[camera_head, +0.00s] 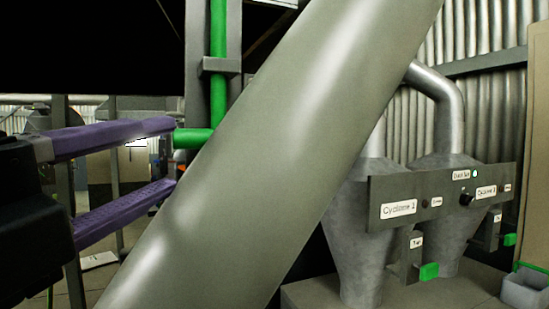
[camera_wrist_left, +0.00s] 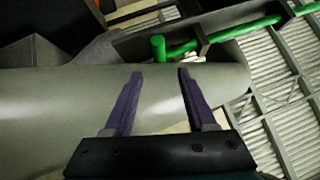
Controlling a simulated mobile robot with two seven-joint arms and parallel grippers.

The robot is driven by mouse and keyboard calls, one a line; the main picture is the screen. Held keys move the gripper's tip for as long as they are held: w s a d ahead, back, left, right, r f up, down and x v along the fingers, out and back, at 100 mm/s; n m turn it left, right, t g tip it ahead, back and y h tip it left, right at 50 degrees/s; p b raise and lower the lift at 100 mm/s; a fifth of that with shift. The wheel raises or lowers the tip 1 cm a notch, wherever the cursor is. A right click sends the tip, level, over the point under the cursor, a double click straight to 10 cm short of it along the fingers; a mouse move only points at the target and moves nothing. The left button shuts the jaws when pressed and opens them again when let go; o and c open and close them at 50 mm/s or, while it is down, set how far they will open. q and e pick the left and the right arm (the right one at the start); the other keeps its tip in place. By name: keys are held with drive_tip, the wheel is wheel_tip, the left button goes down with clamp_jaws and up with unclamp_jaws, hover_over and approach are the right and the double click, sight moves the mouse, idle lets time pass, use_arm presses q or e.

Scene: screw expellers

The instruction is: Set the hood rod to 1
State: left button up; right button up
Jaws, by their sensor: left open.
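The green hood rod (camera_head: 218,40) runs vertically in a grey bracket in the head view, with a short green handle (camera_head: 192,139) sticking out to the left at its lower end. The wide grey pipe hides what lies right of the handle. In the left wrist view the handle (camera_wrist_left: 158,48) shows just beyond my fingertips, roughly in line with the gap between them. My left gripper (camera_head: 172,158) is open and empty, its purple fingers also in the wrist view (camera_wrist_left: 160,72). The upper fingertip appears close to the handle; contact cannot be told. No number marks are readable on the rod.
A wide slanted grey pipe (camera_head: 270,150) crosses the head view right beside the gripper. Two grey cyclones stand at right behind a labelled panel (camera_head: 440,190) with green handles (camera_head: 429,271). A corrugated wall (camera_head: 480,110) is behind.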

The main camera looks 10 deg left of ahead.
sight(212, 141)
use_arm(q)
drive_tip(key=b+x, duration=0.2)
drive_tip(key=x, duration=0.1)
drive_tip(key=shift+w+d+b, duration=0.1)
drive_tip(key=shift+w+b, duration=0.2)
drive_tip(key=shift+b, duration=0.1)
drive_tip(key=p+x, duration=0.2)
drive_tip(key=x, duration=0.2)
drive_tip(key=shift+r, duration=0.1)
drive_tip(key=shift+w+d, duration=0.1)
drive_tip(key=shift+w, duration=0.35)
clamp_jaws()
idle(0.6)
